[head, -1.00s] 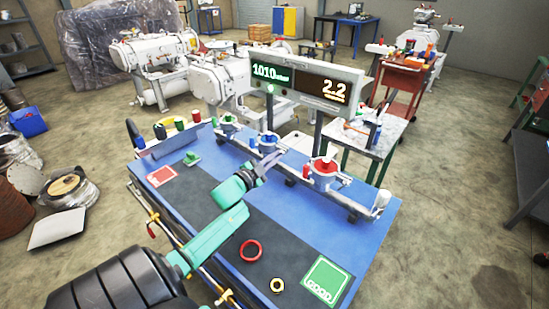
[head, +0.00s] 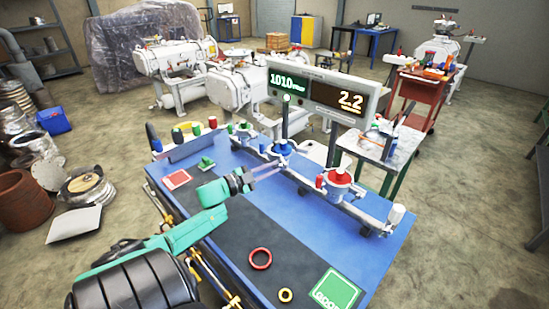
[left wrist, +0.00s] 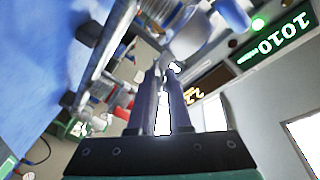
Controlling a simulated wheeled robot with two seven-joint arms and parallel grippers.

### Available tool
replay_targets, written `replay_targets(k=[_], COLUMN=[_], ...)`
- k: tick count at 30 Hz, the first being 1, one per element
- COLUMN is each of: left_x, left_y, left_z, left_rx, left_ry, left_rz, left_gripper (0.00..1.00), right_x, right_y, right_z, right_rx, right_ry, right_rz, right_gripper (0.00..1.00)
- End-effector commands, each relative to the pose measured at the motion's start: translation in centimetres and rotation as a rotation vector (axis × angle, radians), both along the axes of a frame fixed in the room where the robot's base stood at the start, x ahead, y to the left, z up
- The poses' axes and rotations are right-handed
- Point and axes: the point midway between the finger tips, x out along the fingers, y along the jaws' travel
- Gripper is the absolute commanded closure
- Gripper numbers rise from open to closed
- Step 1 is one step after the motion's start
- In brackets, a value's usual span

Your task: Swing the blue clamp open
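The blue clamp (head: 283,147) sits on the middle fitting of the rail at the back of the blue bench. In the left wrist view, a blue part (left wrist: 234,16) at the top edge is probably part of it. My left gripper (head: 282,170) is just in front of the middle fitting, fingers pointing right in the head view. In the left wrist view its two fingers (left wrist: 164,85) are apart with a narrow gap, and nothing is clearly held. Whether a finger touches the clamp cannot be told. My right gripper is not in view.
A red-topped fitting (head: 339,178) stands right of the blue one, and a green one (head: 244,130) to its left. The display (head: 330,92) stands behind the rail. A red ring (head: 260,258) and a yellow ring (head: 285,295) lie on the dark mat.

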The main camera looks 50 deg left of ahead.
Motion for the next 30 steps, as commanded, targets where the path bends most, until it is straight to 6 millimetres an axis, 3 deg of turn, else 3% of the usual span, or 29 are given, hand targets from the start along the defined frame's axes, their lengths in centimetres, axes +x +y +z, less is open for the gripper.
replay_targets(k=[11,16,20,27,30], left_x=[0.0,-1.5,-4.4,-11.2,-13.1], left_y=[0.1,0.3,1.0,2.5,3.0], left_z=[0.1,0.0,-0.1,-0.2,-0.1], left_rx=[0.002,-0.001,-0.001,0.0,-0.001], left_ry=[-0.002,0.0,0.003,0.002,0.0], left_rz=[0.001,0.0,0.001,0.004,0.004], left_gripper=[0.62,0.62,0.62,0.62,0.62], right_x=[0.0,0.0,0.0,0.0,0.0], right_y=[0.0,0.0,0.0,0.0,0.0], right_z=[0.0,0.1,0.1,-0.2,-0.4], right_rx=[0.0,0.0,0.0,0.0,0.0], right_ry=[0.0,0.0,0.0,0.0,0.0], right_rz=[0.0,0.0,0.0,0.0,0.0], right_gripper=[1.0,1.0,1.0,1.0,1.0])
